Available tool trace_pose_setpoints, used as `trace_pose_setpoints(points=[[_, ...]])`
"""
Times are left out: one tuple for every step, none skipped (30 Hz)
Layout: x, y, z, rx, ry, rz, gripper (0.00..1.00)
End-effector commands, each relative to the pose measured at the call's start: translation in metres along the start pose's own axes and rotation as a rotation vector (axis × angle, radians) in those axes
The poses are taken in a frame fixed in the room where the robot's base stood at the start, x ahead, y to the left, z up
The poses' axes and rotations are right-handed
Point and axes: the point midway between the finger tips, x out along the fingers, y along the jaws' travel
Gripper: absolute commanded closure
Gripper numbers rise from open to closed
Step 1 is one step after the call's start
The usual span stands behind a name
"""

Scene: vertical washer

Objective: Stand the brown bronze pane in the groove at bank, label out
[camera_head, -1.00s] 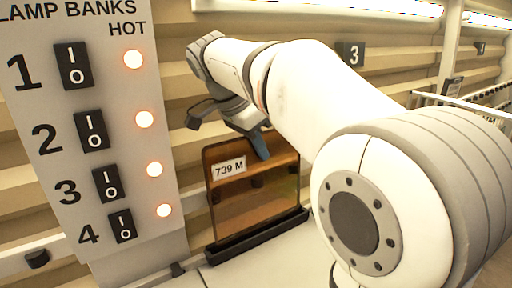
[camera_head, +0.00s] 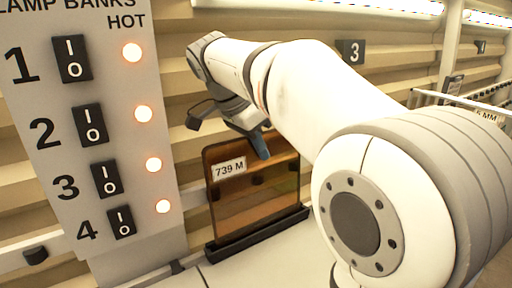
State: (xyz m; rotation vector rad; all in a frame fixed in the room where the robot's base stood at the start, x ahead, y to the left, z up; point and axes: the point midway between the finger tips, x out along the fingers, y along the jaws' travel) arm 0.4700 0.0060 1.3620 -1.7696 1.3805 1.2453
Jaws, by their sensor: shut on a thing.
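The brown bronze pane (camera_head: 255,200) stands upright in the middle of the view, with its white label reading "739 M" (camera_head: 229,168) facing me. Its lower edge is at the dark grooved holder (camera_head: 225,246); I cannot tell whether it is fully seated. My gripper (camera_head: 262,152) is at the pane's upper edge, shut on it from above. Only one blue-grey finger shows in front of the pane; the other is hidden behind it.
A grey panel (camera_head: 60,215) marked "LAMP BANKS" stands at the left, with four switches numbered 1 to 4 and lit orange HOT lamps. A dark sign "3" (camera_head: 351,52) is on the ribbed wall behind. A rack (camera_head: 450,98) shows at right. A pale surface (camera_head: 275,265) is clear in front.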

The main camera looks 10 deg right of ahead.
Motion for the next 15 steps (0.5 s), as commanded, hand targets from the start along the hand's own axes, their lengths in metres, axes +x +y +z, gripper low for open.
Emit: trace_pose_setpoints(points=[[-0.0002,0.0002,-0.0003,0.001,0.001,-0.002,1.0],[0.0001,0.0003,-0.0002,0.001,0.001,-0.002,1.0],[0.0005,0.0002,0.0,0.001,0.001,-0.002,1.0],[0.0008,0.0002,0.0001,0.001,0.001,-0.002,1.0],[0.001,0.0002,0.0002,0.001,0.001,-0.002,1.0],[0.0015,0.0002,0.0004,0.001,0.001,-0.002,1.0],[0.0017,0.0003,0.0005,0.001,0.001,-0.002,1.0],[0.002,0.0003,0.0006,0.001,0.001,-0.002,1.0],[0.0024,0.0003,0.0008,0.001,0.001,-0.002,1.0],[0.0027,0.0002,0.0009,0.001,0.001,-0.002,1.0],[0.003,0.0003,0.001,0.001,0.001,-0.002,1.0],[0.0034,0.0003,0.0012,0.001,0.001,-0.002,1.0],[0.0037,0.0003,0.0013,0.001,0.001,-0.002,1.0],[0.004,0.0003,0.0015,0.001,0.001,-0.002,1.0],[0.0044,0.0003,0.0016,0.002,0.001,-0.002,1.0]])
